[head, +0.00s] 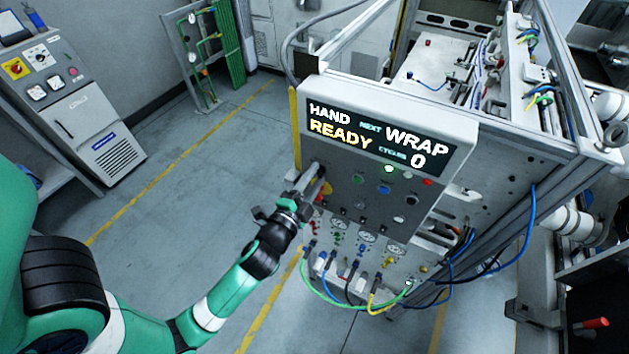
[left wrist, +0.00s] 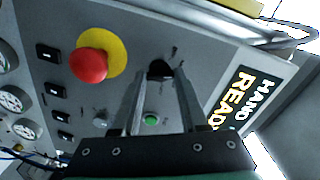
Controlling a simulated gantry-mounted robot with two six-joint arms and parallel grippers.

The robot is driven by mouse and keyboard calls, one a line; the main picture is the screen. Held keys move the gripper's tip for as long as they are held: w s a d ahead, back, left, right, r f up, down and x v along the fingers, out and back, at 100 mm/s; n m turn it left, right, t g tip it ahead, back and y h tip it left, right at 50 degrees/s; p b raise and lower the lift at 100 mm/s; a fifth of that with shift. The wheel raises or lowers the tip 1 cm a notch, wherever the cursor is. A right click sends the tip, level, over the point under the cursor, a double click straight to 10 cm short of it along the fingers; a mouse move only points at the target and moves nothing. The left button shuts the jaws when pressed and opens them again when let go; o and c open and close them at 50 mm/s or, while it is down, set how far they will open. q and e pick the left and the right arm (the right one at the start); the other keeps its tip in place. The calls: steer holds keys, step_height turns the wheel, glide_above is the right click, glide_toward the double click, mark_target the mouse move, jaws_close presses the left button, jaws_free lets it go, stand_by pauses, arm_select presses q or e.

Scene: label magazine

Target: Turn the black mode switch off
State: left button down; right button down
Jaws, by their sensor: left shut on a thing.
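The black mode switch (left wrist: 159,69) shows in the left wrist view, a dark knob on the grey control panel (head: 357,190). My left gripper (head: 318,170) reaches the panel's left side, just below the display. In the left wrist view its two fingers (left wrist: 160,75) stand on either side of the switch and are shut on it. The fingers hide part of the knob, and in the head view the gripper hides the switch. The display (head: 376,137) reads HAND, READY, NEXT WRAP and CYCLES 0. My right gripper is not in view.
A red mushroom button (left wrist: 88,65) on a yellow disc sits beside the fingers. A green button (left wrist: 151,119) shows between them. Coloured hoses (head: 345,300) hang below the panel. Open floor (head: 200,180) lies left of the machine.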

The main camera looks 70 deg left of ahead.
arm_select(q)
steer(key=n+b, duration=0.2)
steer(key=n, duration=0.3)
steer(key=shift+f+n+b, duration=0.1)
steer(key=shift+n+b, duration=1)
steer(key=shift+n, duration=1)
steer(key=shift+c, duration=2.2)
jaws_free()
steer(key=v, duration=1.1)
steer(key=shift+s+d+p, duration=0.2)
steer(key=shift+s+p, duration=0.05)
steer(key=shift+p, duration=0.2)
